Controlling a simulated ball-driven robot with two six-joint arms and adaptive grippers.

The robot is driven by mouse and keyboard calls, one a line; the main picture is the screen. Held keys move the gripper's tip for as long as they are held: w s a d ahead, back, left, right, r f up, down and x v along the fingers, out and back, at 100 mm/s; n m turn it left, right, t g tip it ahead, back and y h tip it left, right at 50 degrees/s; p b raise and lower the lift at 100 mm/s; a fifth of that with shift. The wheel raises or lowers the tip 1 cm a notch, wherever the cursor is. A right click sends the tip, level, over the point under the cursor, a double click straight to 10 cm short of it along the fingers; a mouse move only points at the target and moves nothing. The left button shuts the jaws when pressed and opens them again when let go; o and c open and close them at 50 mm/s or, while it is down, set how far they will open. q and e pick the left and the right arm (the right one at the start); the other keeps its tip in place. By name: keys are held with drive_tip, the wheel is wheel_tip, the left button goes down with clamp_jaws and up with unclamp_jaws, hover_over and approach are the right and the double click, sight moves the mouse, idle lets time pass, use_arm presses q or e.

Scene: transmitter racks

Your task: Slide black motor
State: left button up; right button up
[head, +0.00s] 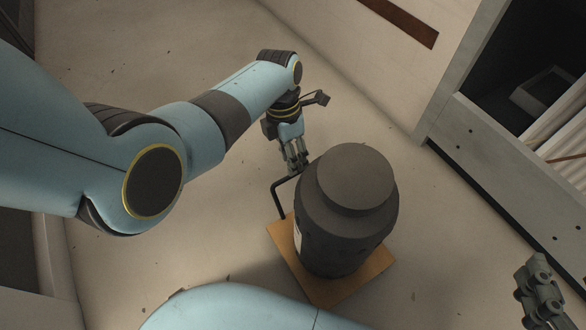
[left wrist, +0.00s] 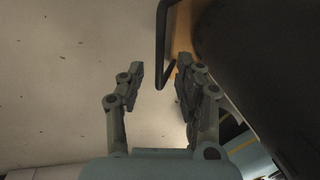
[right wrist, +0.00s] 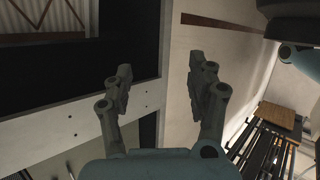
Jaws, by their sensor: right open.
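The black motor (head: 345,225) is a dark upright cylinder with a narrower round cap. It stands on a square orange-brown board (head: 283,237). A thin black bent handle (head: 278,196) rises at the left of the motor. My left gripper (head: 297,163) is at the handle's top, close beside the motor. In the left wrist view the left gripper (left wrist: 160,78) is open, with the handle (left wrist: 161,60) showing between its fingertips; contact cannot be told. The motor (left wrist: 265,55) fills the upper right there. My right gripper (head: 538,285) is open and empty, away from the motor at the lower right.
A grey rack (head: 500,165) with a dark opening stands at the right; it also shows in the right wrist view (right wrist: 85,125). A pale wall (head: 375,60) with a brown strip (head: 403,22) is at the back. The floor (head: 170,60) left of the motor is clear.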

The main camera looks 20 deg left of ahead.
use_arm(q)
drive_tip(key=f, duration=0.1)
drive_tip(key=f+b, duration=0.2)
drive_tip(key=shift+s+d+f, duration=0.25)
drive_tip(key=shift+d+f, duration=0.05)
drive_tip(key=shift+f, duration=0.05)
use_arm(e)
drive_tip(key=w+a+r+n+t+y, duration=0.1)
drive_tip(key=w+r+t, duration=0.2)
drive_tip(key=r, duration=0.5)
drive_tip(key=w+r+t+y, duration=0.1)
drive_tip(key=w+r+t, duration=0.2)
drive_tip(key=r, duration=0.4)
drive_tip(key=shift+a+r+n+t+y, duration=0.3)
drive_tip(key=shift+a+r+n+t, duration=0.1)
drive_tip(key=shift+t, duration=0.5)
drive_tip(key=shift+w, duration=0.1)
use_arm(q)
clamp_jaws()
